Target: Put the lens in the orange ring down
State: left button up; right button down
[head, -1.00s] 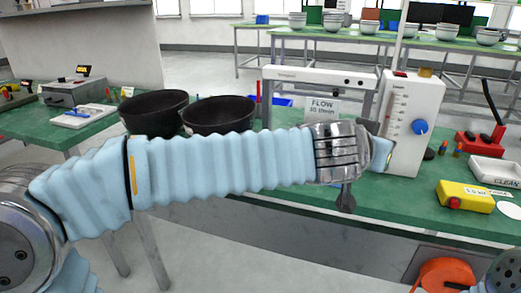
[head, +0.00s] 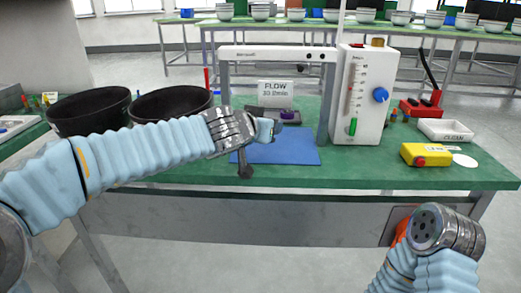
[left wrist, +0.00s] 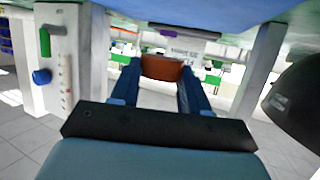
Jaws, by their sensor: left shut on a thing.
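The lens in its orange ring (left wrist: 162,67) shows as an orange-brown band between the two blue fingers of my left gripper (left wrist: 160,80) in the left wrist view. The glass itself cannot be made out. In the head view my left gripper (head: 266,130) is in front of the FLOW sign, above the blue mat (head: 297,152) as seen there. Its height over the mat is hard to tell. The ring is not clear in the head view. My right arm comes in at the lower right; its fingers are hidden behind the wrist.
A white frame (head: 277,52) spans the mat, with a white flow meter (head: 357,95) at its right post. The FLOW sign (head: 275,93) and a dark device with purple (head: 282,114) stand behind the gripper. Black bowls (head: 170,102) are left. A yellow box (head: 426,154) and CLEAN tray (head: 446,131) are right.

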aim_at(261, 151)
pick_arm(q)
jog(key=shift+w+a+f, duration=0.25)
jog(key=shift+f, duration=0.2)
jog(key=f+b, duration=0.2)
jog(key=w+f+b, duration=0.1)
jog(key=f, duration=0.1)
jog(key=shift+a+f+b, duration=0.1)
jog(key=shift+a+b, duration=0.25)
jog(key=shift+b, duration=0.05)
jog(key=shift+f+b, duration=0.3)
jog(key=shift+r, duration=0.2)
jog(key=shift+f, duration=0.1)
jog(key=o, duration=1)
